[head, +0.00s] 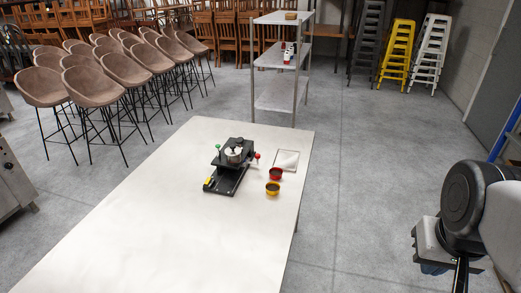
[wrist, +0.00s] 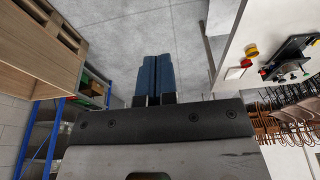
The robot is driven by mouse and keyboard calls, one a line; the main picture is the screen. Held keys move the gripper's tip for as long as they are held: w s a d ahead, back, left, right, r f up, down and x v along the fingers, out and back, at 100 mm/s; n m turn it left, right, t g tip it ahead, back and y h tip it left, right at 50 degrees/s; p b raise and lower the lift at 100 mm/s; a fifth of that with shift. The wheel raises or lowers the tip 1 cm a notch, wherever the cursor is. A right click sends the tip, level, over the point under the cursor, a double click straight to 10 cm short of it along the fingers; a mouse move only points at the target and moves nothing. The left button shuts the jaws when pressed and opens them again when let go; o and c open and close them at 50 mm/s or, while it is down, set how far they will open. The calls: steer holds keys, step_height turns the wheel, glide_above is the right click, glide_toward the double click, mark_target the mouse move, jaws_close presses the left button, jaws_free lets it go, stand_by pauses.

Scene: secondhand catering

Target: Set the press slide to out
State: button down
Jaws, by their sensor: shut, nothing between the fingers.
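The press (head: 231,166) is a small black device standing on the pale table, with a silver round part on top. It has a green knob (head: 218,147) at its left, a red knob (head: 257,156) at its right and a yellow piece (head: 208,183) at its front left. I cannot tell which part is the slide or how it is set. The press also shows at the right of the wrist view (wrist: 291,55). My gripper (wrist: 153,72) is shut and empty, its blue fingers together, over the floor and well away from the press.
A red cup (head: 276,174), a yellow-rimmed cup (head: 272,188) and a flat white tray (head: 286,160) are right of the press. The table (head: 150,230) is bare in front. A metal shelf (head: 272,97) stands behind; stools (head: 105,75) stand at the left.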

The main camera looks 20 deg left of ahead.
stand_by(0.4)
steer(key=c, duration=1.3)
jaws_free()
steer(key=shift+w+a, duration=0.1)
steer(key=shift+w, duration=0.1)
steer(key=o, duration=0.4)
steer(key=w+a+m+y, duration=0.1)
steer(key=w+a+m, duration=0.1)
steer(key=w, duration=0.4)
steer(key=w+a+r+m+t+y, duration=0.1)
steer(key=w+a+m, duration=0.1)
steer(key=w+a, duration=0.2)
steer(key=w+a+m+y, duration=0.1)
steer(key=w+a+m, duration=0.2)
steer(key=w, duration=0.4)
steer(key=shift+w+a+r+t, duration=0.4)
steer(key=shift+a, duration=0.2)
steer(key=m+t, duration=0.4)
steer(key=m, duration=2)
glide_above(258, 155)
steer(key=s+d, duration=0.2)
steer(key=s, duration=0.3)
step_height(258, 155, down, 23)
steer(key=shift+s+y, duration=0.2)
steer(key=shift+y, duration=0.2)
steer(key=shift+x, duration=3.85)
